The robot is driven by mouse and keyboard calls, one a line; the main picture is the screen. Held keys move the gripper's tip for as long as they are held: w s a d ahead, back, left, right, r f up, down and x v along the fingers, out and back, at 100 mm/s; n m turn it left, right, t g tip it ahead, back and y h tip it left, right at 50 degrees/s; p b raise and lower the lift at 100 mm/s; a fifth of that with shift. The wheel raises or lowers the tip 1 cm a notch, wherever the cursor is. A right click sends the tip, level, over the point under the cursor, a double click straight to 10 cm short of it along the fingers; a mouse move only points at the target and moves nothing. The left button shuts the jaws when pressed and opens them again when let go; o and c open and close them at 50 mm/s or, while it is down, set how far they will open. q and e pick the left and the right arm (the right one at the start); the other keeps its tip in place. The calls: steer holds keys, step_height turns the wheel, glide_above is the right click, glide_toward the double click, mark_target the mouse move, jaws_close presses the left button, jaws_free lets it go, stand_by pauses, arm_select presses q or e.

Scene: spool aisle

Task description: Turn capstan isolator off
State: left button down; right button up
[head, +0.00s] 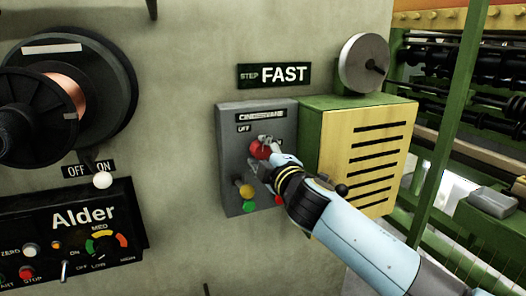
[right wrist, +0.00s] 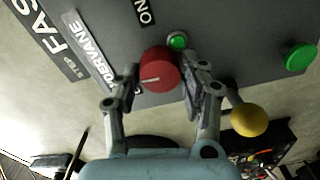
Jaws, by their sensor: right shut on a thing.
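A grey control box (head: 229,165) on the wall carries a red round knob (head: 260,149), with an OFF label at its upper left. The right wrist view shows the red knob (right wrist: 160,70) with a short white line on its face, and an ON label (right wrist: 145,12) beyond it. My right gripper (head: 264,147) is shut on the red knob, one finger on each side in the right wrist view (right wrist: 160,82). The fingers partly hide the knob in the head view. My left gripper is not in view.
The grey box also has a yellow knob (head: 246,191) and a green button (head: 249,207). A yellow-green vented box (head: 365,155) adjoins it on the right. A FAST sign (head: 273,75) is above. An Alder panel (head: 75,235) and a copper spool (head: 66,92) are at the left.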

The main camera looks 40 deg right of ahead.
steer(key=shift+n, duration=0.4)
steer(key=o, duration=1.2)
steer(key=v, duration=1.2)
steer(key=shift+f, duration=0.1)
